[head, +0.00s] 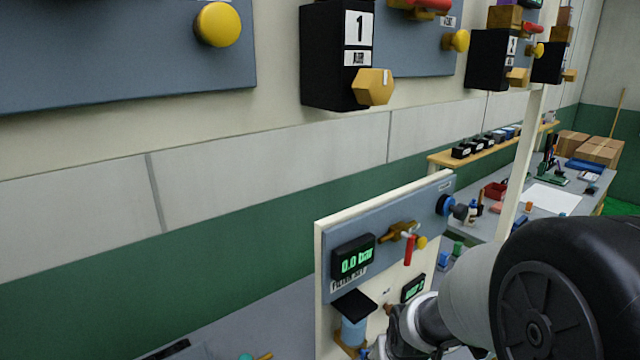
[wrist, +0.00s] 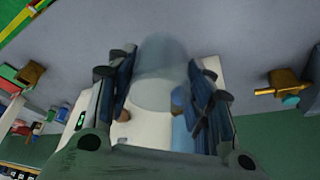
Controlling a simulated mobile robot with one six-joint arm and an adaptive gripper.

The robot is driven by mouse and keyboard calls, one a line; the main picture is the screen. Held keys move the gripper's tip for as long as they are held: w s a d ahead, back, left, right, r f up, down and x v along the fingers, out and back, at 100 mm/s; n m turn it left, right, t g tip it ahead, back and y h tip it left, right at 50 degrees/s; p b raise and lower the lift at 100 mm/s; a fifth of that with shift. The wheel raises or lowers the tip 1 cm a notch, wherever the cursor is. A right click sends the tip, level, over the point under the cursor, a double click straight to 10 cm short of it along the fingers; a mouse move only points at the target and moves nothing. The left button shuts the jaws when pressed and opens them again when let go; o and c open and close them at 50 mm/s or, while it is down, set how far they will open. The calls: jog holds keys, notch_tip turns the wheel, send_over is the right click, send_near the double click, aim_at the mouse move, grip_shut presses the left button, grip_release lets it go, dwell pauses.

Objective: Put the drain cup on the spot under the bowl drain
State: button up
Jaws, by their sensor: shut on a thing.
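In the wrist view, my gripper (wrist: 166,64) is shut on a clear grey, cup-shaped thing, which I take to be the drain cup (wrist: 162,80). The cup is blurred and see-through, with a finger on either side. In the head view, the pale blue filter bowl (head: 353,332) hangs under a black block at the lower left of the filter panel (head: 342,285). My wrist shows right of the bowl at the bottom edge, but the fingers and cup are not clear there. The bowl's drain and the spot under it cannot be made out.
The panel carries a 0.0 bar display (head: 353,258), a brass valve with a red handle (head: 408,247) and a blue knob (head: 445,205). A white post (head: 520,165) stands right of it. A bench with small parts (head: 545,200) lies behind. Grey surface is open in the wrist view (wrist: 240,35).

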jog(key=s+f, duration=0.3)
jog(key=shift+f, duration=0.3)
dwell(0.3)
